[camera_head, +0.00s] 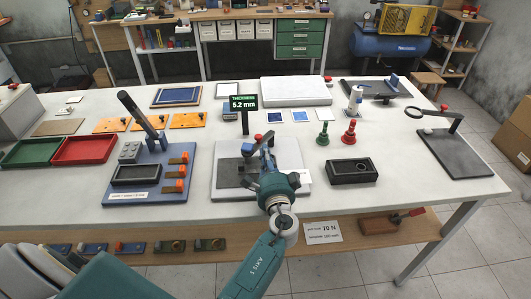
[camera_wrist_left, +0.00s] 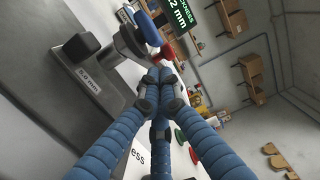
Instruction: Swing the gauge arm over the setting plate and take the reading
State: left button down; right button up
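The gauge display (camera_head: 244,102) stands on a dark post and reads thickness 5.2 mm. Below it is the gauge arm (camera_head: 262,158), blue-grey with a red knob, partly hidden by my left gripper (camera_head: 268,164). A dark grey plate (camera_head: 230,173) lies on the light base left of my gripper. In the left wrist view, a grey block labelled 5.0 mm (camera_wrist_left: 88,80) lies left of the fingers, with a blue-topped gauge part (camera_wrist_left: 146,24) above them. My left gripper's blue fingers (camera_wrist_left: 160,86) meet at their tips with nothing visible between. Contact with the gauge cannot be told.
A blue fixture board (camera_head: 150,190) stands to the left, with red and green trays (camera_head: 85,150) beyond. A black box (camera_head: 351,171), red and green plungers (camera_head: 349,132) and a magnifier stand (camera_head: 455,155) are to the right. White table is clear between them.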

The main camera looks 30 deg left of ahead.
pick_arm(q)
jog(key=shift+a, duration=0.15)
pick_arm(e)
jog(key=shift+w, duration=0.1)
pick_arm(q)
jog(key=shift+a+m+h, duration=0.2)
jog(key=shift+m+h, duration=0.1)
jog(key=shift+h, duration=0.1)
pick_arm(e)
jog(key=shift+w+a+r, duration=0.1)
jog(key=shift+w, duration=0.1)
pick_arm(q)
jog(key=shift+s+a+t, duration=0.1)
jog(key=shift+t, duration=0.2)
pick_arm(e)
jog(key=shift+a, duration=0.1)
